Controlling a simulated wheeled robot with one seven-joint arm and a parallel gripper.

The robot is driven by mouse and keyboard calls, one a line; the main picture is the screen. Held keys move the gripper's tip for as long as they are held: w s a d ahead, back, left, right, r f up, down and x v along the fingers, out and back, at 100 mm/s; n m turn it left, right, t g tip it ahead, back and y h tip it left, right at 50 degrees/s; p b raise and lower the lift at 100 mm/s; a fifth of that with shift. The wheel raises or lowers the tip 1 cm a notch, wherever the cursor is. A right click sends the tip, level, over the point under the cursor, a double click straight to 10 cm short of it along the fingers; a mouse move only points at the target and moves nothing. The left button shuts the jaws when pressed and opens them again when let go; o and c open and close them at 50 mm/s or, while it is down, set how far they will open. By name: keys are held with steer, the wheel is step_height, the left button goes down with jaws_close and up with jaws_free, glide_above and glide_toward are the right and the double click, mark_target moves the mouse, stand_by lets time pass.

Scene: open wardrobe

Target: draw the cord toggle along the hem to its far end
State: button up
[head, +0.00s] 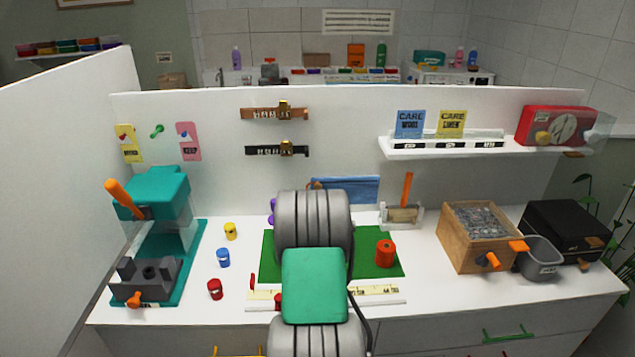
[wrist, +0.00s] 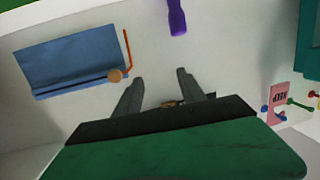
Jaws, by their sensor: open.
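A blue cloth (wrist: 70,60) hangs on the white back panel, at the left of the wrist view. A dark cord (wrist: 75,87) runs along its lower edge in that view. A round tan toggle (wrist: 115,75) sits at the right end of that edge, by a bent orange rod (wrist: 128,50). My gripper (wrist: 160,75) is open and empty, its fingers just right of the toggle and apart from it in the picture.
A purple object (wrist: 176,18) is above my fingers in the wrist view. A green mat (head: 385,262) with an orange-red spool (head: 385,254) lies below my arm. A wooden box (head: 480,235) stands right. A shelf (head: 445,149) juts out above the cloth's right.

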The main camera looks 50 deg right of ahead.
mark_target(318, 187)
steer(key=s+d+f+m+h, duration=0.1)
steer(key=s+d+m+h, duration=0.15)
steer(key=s+d, duration=0.35)
steer(key=shift+n+h, duration=0.25)
steer(key=shift+n, duration=0.1)
steer(key=p+x, duration=0.2)
steer(key=x, duration=0.6)
steer(key=shift+w+d+f, duration=0.1)
steer(key=shift+w+d, duration=0.05)
steer(key=shift+d, duration=0.05)
jaws_close()
stand_by(0.3)
